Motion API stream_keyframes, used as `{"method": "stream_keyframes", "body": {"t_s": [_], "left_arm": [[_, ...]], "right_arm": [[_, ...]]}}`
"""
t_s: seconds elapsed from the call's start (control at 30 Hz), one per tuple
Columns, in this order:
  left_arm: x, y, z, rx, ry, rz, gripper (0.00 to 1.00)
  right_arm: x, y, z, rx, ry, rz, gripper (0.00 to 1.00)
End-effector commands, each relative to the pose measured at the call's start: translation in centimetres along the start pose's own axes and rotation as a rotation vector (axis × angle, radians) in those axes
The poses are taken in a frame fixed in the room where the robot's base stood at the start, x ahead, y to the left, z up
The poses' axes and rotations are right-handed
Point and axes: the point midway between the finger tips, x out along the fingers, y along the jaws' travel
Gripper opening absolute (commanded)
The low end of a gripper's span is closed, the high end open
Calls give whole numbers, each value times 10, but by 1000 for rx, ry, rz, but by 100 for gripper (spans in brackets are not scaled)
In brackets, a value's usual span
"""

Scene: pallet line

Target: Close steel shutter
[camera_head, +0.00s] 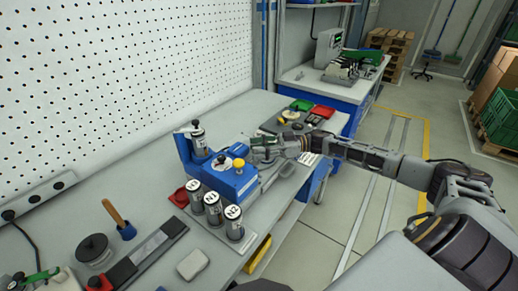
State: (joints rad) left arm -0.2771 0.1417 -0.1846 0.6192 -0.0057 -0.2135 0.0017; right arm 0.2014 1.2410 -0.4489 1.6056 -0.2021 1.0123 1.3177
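A blue bench device (230,180) with a yellow knob (238,164) stands on the grey workbench. I cannot make out for certain which part is the steel shutter. My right arm reaches in from the right, and my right gripper (262,153) is at the right rear side of the blue device, close to the yellow knob. Its fingers are small and partly hidden, so I cannot tell whether they are open or touch the device. My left gripper is out of view.
Several labelled cylinders (213,208) stand in front of the blue device, and another cylinder (199,139) is on its left part. A red tray (180,197), a wooden-handled tool (118,219) and a white block (193,264) lie nearby. A pegboard wall (110,80) rises behind.

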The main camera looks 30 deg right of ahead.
Motion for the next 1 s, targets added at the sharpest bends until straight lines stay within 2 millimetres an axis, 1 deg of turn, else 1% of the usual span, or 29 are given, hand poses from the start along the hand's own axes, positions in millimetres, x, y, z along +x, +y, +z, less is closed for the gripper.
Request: {"method": "stream_keyframes", "body": {"t_s": [0.13, 0.27, 0.47, 0.67, 1.0], "left_arm": [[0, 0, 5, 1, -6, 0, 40], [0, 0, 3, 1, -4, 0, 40], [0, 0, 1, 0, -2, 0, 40], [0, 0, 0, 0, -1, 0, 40], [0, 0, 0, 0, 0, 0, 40]], "right_arm": [[0, 0, 0, 1, -1, -1, 40], [-3, 0, 1, 1, -2, -1, 40], [-17, 0, 2, 3, -4, -1, 40], [-40, 0, 2, 2, -4, 0, 40], [-86, 1, 2, 2, -4, 0, 40]]}}
